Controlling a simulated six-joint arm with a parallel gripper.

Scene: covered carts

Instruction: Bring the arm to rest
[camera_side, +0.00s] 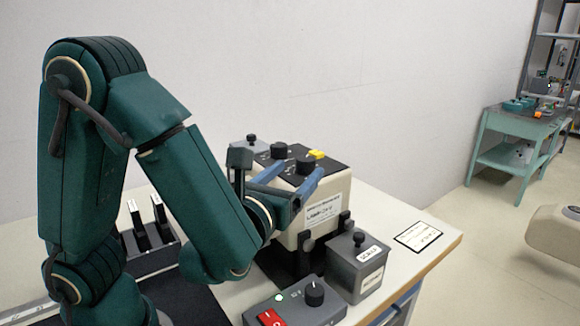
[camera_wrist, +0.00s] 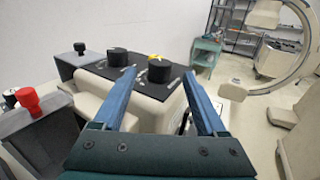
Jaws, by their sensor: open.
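My green arm reaches over the workbench (camera_side: 440,244) from the left. My gripper (camera_side: 303,171) has two blue fingers, spread apart with nothing between them. They are over or close to the beige instrument box (camera_side: 324,211), which has a black top with two black knobs and a yellow piece. In the wrist view my gripper (camera_wrist: 158,76) points toward that black top (camera_wrist: 143,83), with the knobs beyond the fingertips. I cannot tell whether the fingers touch the box. My forearm hides part of the bench and the box's left side.
A grey box (camera_side: 362,278) with a black knob stands in front of the instrument. A control box (camera_side: 290,312) has a red switch and green light. A black holder (camera_side: 150,258) stands left. A label card (camera_side: 418,236) lies right. A teal cart (camera_side: 510,126) stands far behind.

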